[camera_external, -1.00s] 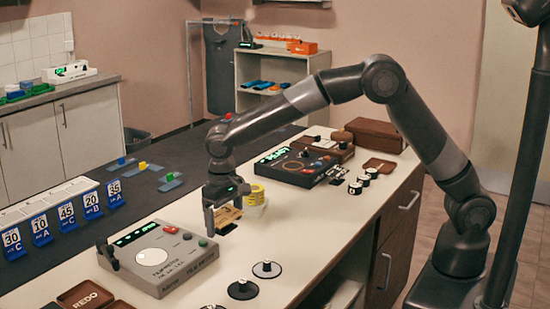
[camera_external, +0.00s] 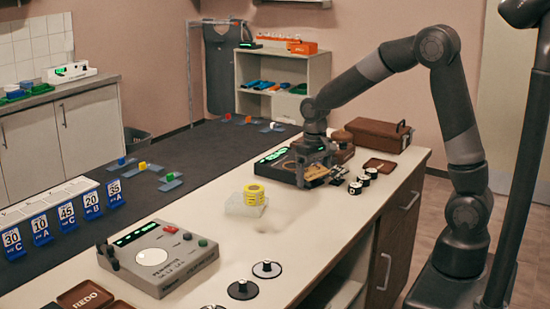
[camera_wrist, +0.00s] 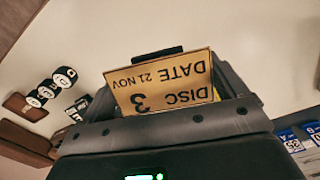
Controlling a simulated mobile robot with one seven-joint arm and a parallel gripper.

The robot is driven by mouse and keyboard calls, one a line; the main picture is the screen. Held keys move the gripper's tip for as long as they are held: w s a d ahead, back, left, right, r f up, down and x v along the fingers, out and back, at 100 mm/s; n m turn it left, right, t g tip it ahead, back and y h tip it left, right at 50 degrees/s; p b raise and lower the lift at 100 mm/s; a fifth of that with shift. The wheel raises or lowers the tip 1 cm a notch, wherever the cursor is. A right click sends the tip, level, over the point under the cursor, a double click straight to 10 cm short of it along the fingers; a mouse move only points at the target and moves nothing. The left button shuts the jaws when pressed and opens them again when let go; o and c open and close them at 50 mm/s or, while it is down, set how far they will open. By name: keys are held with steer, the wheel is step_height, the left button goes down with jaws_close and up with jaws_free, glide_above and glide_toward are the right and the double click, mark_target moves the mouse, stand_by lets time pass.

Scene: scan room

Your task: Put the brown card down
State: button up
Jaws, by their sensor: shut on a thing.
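My gripper (camera_external: 314,172) is shut on the brown card (camera_wrist: 163,82), a tan card printed "DISC 3" and "DATE 21 NOV". The writing appears upside down in the wrist view. In the external view the gripper with the card (camera_external: 316,172) is over or just in front of the dark console with a green display (camera_external: 276,158) at the far part of the white counter (camera_external: 232,240). I cannot tell whether the card touches anything below. A black piece shows just beyond the card's edge in the wrist view.
Several small black-and-white round pieces (camera_external: 363,182) stand right of the gripper. A brown tray (camera_external: 380,166) and brown box (camera_external: 376,133) lie behind. Yellow rings (camera_external: 254,194) sit on a clear holder left of it. A grey device (camera_external: 158,257) stands nearer.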

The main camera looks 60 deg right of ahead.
steer(key=s+d+m, duration=0.1)
steer(key=s+d, duration=0.8)
glide_above(321, 223)
step_height(321, 223, down, 8)
steer(key=shift+s+r, duration=0.1)
steer(key=shift+m, duration=0.3)
steer(key=shift+f, duration=2)
steer(key=shift+f, duration=0.1)
steer(key=o, duration=0.7)
steer(key=shift+o, duration=0.3)
